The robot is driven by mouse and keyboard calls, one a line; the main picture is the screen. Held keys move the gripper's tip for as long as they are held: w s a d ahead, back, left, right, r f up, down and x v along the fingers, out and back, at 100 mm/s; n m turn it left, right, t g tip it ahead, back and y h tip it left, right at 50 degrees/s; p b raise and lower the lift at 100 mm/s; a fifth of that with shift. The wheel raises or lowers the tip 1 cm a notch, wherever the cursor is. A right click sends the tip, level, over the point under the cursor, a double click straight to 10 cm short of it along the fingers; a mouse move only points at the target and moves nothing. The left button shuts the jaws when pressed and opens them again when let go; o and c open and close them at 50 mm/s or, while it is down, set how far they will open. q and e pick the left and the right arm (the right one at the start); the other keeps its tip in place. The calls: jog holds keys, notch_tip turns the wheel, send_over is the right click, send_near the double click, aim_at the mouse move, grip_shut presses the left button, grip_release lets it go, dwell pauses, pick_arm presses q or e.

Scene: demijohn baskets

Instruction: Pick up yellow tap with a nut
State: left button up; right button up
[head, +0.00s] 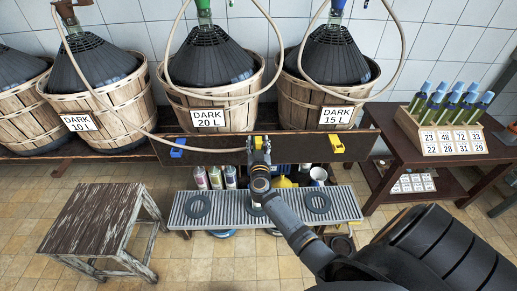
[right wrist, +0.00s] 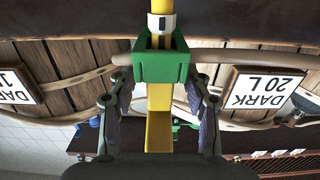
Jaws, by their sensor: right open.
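A yellow tap (right wrist: 160,100) with a green block-shaped part (right wrist: 162,62) and a white ring (right wrist: 161,23) fills the middle of the right wrist view. My right gripper (right wrist: 160,112) is open, with one finger on each side of the yellow body; I see gaps between the fingers and the yellow part. In the head view my right gripper (head: 259,143) is at the wooden board between the baskets marked 20 L and 15 L, and mostly hides this tap. Another yellow tap (head: 336,145) is on the board to the right. My left gripper is not in view.
A blue tap (head: 177,152) is on the board (head: 215,145) at left. A grey slatted bench (head: 235,207) with dark rings stands below. A stool (head: 100,215) is at left, a bottle rack (head: 450,139) on a table at right. Hoses hang over the baskets.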

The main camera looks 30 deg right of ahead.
jog(key=shift+r, duration=0.1)
grip_shut()
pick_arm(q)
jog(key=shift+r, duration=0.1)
pick_arm(e)
jog(key=shift+r, duration=0.1)
jog(key=shift+r+p, duration=0.3)
jog(key=shift+p, duration=0.1)
notch_tip(320, 180, up, 8)
jog(key=p, duration=0.6)
jog(key=shift+r, duration=0.1)
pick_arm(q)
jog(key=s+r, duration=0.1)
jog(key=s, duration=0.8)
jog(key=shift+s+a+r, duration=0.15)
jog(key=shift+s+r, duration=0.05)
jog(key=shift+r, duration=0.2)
pick_arm(e)
jog(key=shift+r, duration=0.5)
